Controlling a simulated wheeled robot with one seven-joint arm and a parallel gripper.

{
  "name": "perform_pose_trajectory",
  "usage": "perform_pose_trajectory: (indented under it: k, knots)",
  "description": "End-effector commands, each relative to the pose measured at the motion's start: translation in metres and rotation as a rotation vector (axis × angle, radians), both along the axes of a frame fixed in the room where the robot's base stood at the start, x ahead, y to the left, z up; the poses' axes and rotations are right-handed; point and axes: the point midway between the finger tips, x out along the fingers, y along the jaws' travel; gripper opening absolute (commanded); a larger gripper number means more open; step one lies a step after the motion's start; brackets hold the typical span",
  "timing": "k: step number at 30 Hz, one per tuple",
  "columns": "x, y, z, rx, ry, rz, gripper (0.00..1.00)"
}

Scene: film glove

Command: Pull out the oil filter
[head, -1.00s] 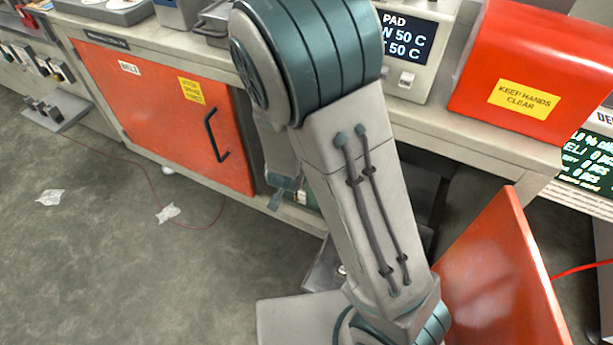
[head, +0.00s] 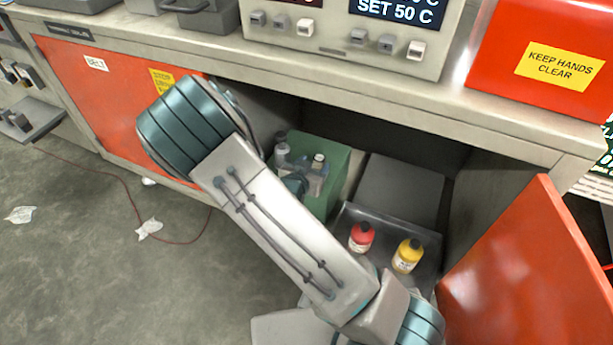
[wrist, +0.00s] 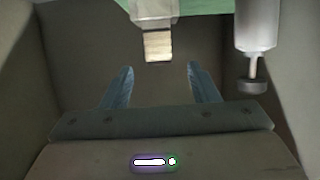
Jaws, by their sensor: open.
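In the wrist view my gripper (wrist: 159,67) is open, its two blue fingers apart with nothing between them. A pale ribbed piece (wrist: 158,46) under a whitish collar shows just beyond the fingertips, in line with the gap; it looks like the oil filter, but I cannot be sure. A grey cylinder (wrist: 257,30) with a dark knob hangs to its right. In the head view the green unit (head: 336,172) stands inside the open cabinet with grey fittings at its front. My arm hides part of it and most of my gripper.
A dark tray (head: 403,225) holds a red bottle (head: 361,238) and a yellow bottle (head: 408,256). An open orange door (head: 515,265) stands at the right. The worktop (head: 300,62) overhangs the cabinet. A closed orange door (head: 110,95) is at the left.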

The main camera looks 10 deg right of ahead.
Motion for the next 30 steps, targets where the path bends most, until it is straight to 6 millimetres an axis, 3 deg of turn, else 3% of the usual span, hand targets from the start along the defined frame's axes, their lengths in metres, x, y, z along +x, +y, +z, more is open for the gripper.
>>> perform_pose_trajectory:
  k: [6, 12, 24, 29, 30]
  knots:
    - [0.032, -0.023, -0.017, -0.001, 0.001, -0.004, 0.55]
    - [0.049, -0.035, -0.023, 0.0, 0.0, -0.004, 0.55]
    - [0.054, -0.038, -0.024, 0.0, 0.001, -0.003, 0.55]
    - [0.054, -0.038, -0.024, 0.0, 0.001, -0.002, 0.1]
    - [0.054, -0.038, -0.024, 0.0, 0.001, -0.002, 0.05]
